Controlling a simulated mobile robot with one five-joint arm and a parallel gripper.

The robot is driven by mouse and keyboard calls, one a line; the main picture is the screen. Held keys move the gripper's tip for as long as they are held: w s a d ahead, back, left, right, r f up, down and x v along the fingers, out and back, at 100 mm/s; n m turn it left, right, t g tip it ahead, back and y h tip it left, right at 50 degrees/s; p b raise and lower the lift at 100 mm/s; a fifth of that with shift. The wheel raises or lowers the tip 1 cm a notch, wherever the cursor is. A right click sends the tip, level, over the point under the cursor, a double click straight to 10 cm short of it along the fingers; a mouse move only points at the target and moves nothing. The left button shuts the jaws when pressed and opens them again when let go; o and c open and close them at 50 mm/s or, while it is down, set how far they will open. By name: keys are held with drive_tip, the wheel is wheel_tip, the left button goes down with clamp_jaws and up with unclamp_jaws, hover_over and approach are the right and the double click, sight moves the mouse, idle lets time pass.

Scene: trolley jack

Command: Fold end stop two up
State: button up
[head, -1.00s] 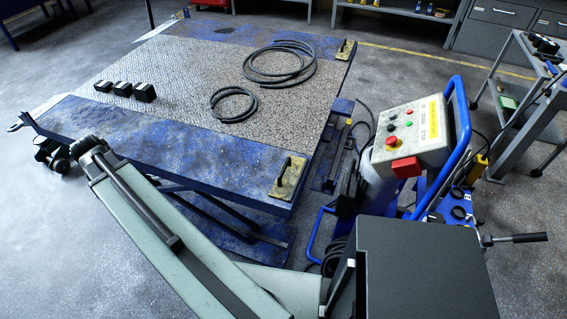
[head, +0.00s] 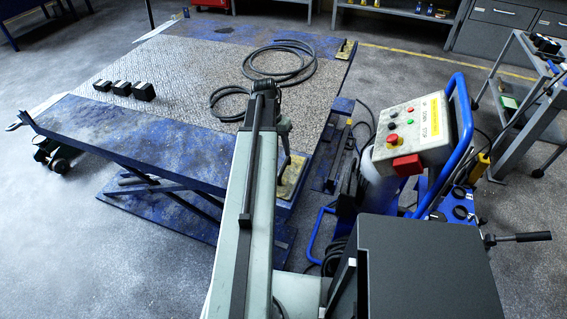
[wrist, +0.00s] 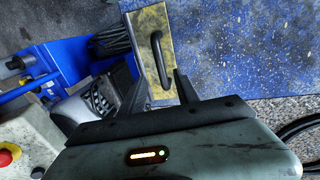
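Two yellow end stops with dark handles are at the right-hand corners of the blue lift table (head: 120,128). The near one (head: 292,182) is partly hidden by my arm, and the far one (head: 346,48) is clear. I cannot tell which is number two. In the wrist view the near end stop (wrist: 143,48) appears to lie flat at the deck's edge, with its dark loop handle (wrist: 156,60) standing out. My gripper (wrist: 163,86) has its two dark fingers apart and empty, pointing toward this stop. The handle is just beyond the fingertips, apparently not touched.
A control box (head: 411,133) with a red button and a blue push frame (head: 462,110) stand right of the table. Black hose coils (head: 285,62) and several dark blocks (head: 124,88) lie on the deck. A grey trolley (head: 525,95) stands further right.

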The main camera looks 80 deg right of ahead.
sight(284, 164)
drive_tip(key=f+b, duration=0.4)
drive_tip(key=s+f+b, duration=0.1)
drive_tip(key=f, duration=0.1)
drive_tip(key=shift+s+a+f+b, duration=0.1)
drive_tip(key=shift+a+f+b, duration=0.05)
drive_tip(key=shift+f+b, duration=0.25)
drive_tip(key=shift+r, duration=0.15)
clamp_jaws()
idle(0.8)
